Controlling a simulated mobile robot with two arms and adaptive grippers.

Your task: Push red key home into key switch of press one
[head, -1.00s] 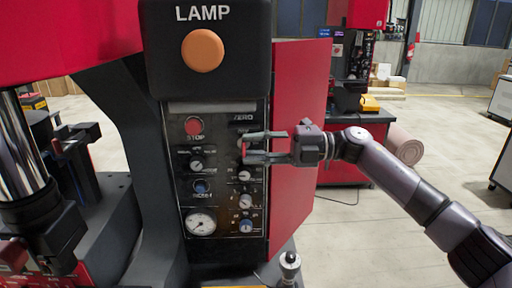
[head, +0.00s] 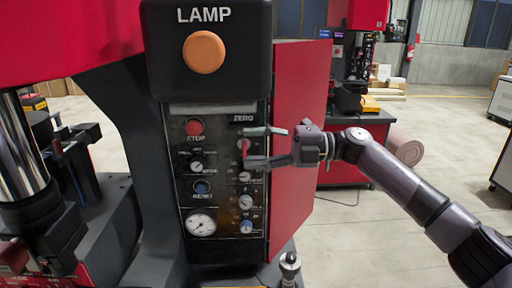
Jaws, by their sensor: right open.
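The control panel (head: 217,222) of the press stands in the middle of the head view, with its knobs and gauge. A small red piece (head: 245,149), which looks like the red key, shows at the upper right knob position under the word ZERO. I cannot tell how deep it sits in the switch. My right gripper (head: 256,147) is open in front of the panel. One finger is above the red piece and one below it, with a gap visible between them. My left gripper is not in view.
An orange lamp (head: 204,52) sits in a black housing above the panel. A red door (head: 300,135) stands open just right of the panel, behind my right gripper. A black-knobbed lever (head: 289,260) rises at the bottom. Open floor lies to the right.

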